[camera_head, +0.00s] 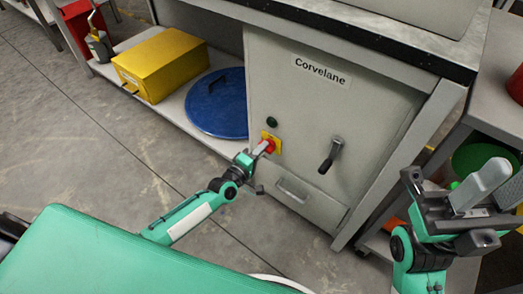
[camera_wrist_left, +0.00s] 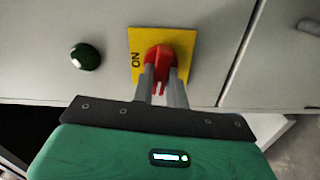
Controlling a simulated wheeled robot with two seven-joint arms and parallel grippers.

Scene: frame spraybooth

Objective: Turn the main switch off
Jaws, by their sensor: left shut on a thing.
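The main switch is a red rotary knob (camera_wrist_left: 158,60) on a yellow plate (camera_wrist_left: 184,40), mounted on the grey cabinet front. In the left wrist view the word ON shows at the plate's left side, turned sideways. In the head view the red knob (camera_head: 269,147) is partly hidden by my left gripper (camera_head: 262,149). My left gripper (camera_wrist_left: 161,86) is shut on the red knob, one finger on each side. My right gripper (camera_head: 480,188) is raised at the right of the head view, away from the cabinet, with its fingers seen at an angle; its opening is unclear.
A dark green round button (camera_head: 272,122) is above the switch. A black-handled lever (camera_head: 331,155) is to its right, a drawer handle (camera_head: 293,190) below. A yellow box (camera_head: 160,64) and blue round lid (camera_head: 218,103) are on the low shelf. Open floor lies left.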

